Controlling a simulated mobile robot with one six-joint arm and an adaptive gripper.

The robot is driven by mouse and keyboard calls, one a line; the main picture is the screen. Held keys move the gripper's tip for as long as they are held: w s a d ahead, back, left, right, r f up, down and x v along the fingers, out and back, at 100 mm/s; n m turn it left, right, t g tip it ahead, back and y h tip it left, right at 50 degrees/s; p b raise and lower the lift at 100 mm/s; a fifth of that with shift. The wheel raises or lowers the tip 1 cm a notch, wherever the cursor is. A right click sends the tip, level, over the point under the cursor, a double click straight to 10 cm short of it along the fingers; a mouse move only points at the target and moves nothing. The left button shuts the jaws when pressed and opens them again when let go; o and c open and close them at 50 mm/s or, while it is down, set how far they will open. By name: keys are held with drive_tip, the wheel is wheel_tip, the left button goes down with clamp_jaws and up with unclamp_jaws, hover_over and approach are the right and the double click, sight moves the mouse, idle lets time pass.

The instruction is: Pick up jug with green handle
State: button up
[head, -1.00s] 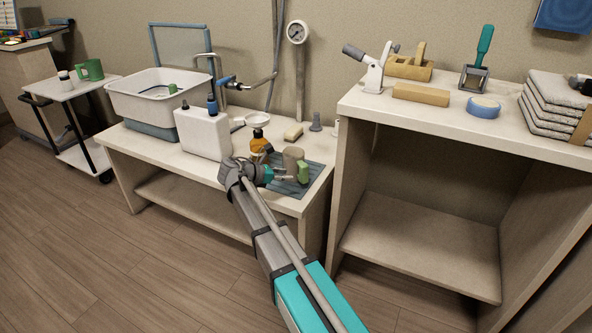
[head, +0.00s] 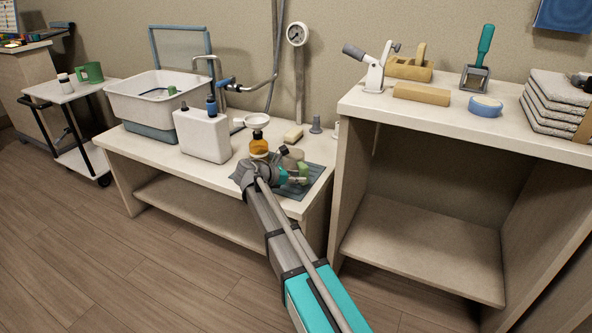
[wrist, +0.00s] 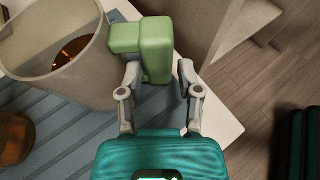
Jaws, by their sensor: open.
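The jug (wrist: 60,62) is a grey-beige vessel with a blocky green handle (wrist: 155,48), standing on a ribbed grey-blue mat (wrist: 65,125). Some amber shows inside it in the wrist view. In the head view the jug (head: 293,156) is partly hidden behind my gripper (head: 288,176). In the wrist view my gripper (wrist: 156,82) is open, with one finger on each side of the handle's near end. I cannot tell whether either finger touches it.
A white canister (head: 203,136) and a white basin (head: 160,98) stand farther left. The bench's right edge is close to the mat.

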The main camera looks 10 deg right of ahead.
drive_tip(key=shift+b+x, duration=0.4)
drive_tip(key=shift+x, duration=1)
clamp_jaws()
